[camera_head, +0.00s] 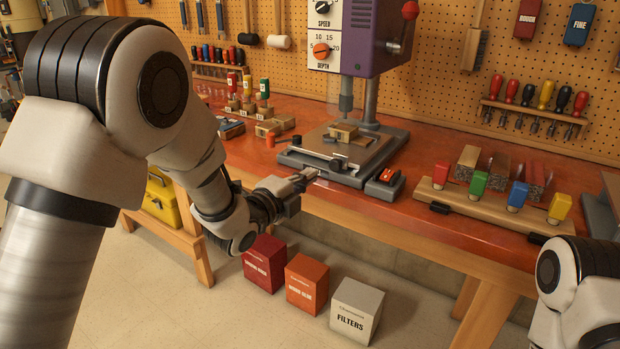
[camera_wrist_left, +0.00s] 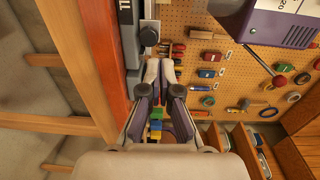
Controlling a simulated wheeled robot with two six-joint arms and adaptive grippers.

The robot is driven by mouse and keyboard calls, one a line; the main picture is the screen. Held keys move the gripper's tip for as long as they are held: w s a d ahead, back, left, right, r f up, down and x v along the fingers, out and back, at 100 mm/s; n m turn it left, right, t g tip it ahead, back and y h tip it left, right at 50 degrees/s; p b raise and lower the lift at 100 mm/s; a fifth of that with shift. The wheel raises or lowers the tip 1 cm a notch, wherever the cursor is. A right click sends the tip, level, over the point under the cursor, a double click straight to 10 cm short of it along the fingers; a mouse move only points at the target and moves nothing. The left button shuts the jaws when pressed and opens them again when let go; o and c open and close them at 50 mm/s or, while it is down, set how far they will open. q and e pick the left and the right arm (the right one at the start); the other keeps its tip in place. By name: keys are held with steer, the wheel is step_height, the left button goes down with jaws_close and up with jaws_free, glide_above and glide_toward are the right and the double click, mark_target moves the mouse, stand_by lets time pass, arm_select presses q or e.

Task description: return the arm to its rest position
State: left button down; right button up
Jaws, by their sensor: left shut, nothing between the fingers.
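My left arm comes in from the left in the head view, large and close. Its gripper (camera_head: 304,177) is shut and empty, just off the bench's front edge, near the front of the drill press base (camera_head: 345,180). In the left wrist view the two fingers of this gripper (camera_wrist_left: 159,68) point toward the pegboard with nothing between them. Part of my right arm shows at the lower right of the head view; its gripper is out of view.
The orange-red workbench (camera_head: 440,225) carries the purple drill press (camera_head: 372,35) and a wooden rack with colored blocks (camera_head: 470,205). Below stand a dark red box (camera_head: 264,264), an orange box (camera_head: 306,284) and a grey filters box (camera_head: 356,310). A yellow case (camera_head: 160,200) sits left.

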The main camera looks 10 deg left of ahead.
arm_select(q)
steer(key=s+a+f+n+g+y+p, duration=0.1)
steer(key=s+a+f+n+g+p, duration=0.15)
steer(key=s+f, duration=0.55)
steer(key=s+a+f+n+g+y+p, duration=0.1)
steer(key=s+f+n+g+y+p, duration=0.15)
steer(key=s+f, duration=0.55)
steer(key=s+a+f+n+g+p, duration=0.2)
steer(key=s+f+g+p, duration=0.25)
steer(key=f, duration=0.65)
steer(key=s+a+f+n+g+y, duration=0.1)
steer(key=s+a+f+n+g, duration=0.1)
steer(key=s+n, duration=0.6)
steer(key=s+a+f+n+g+y, duration=0.2)
steer(key=s+n+g, duration=0.3)
steer(key=s, duration=0.6)
steer(key=f+n, duration=0.1)
steer(key=n, duration=0.1)
steer(key=shift+a+f+n+p, duration=0.25)
steer(key=shift+f+n+p, duration=0.05)
steer(key=shift+f+n, duration=0.1)
arm_select(e)
step_height(320, 180, up, 9)
steer(key=shift+w+d+r, duration=0.15)
steer(key=shift+w, duration=0.25)
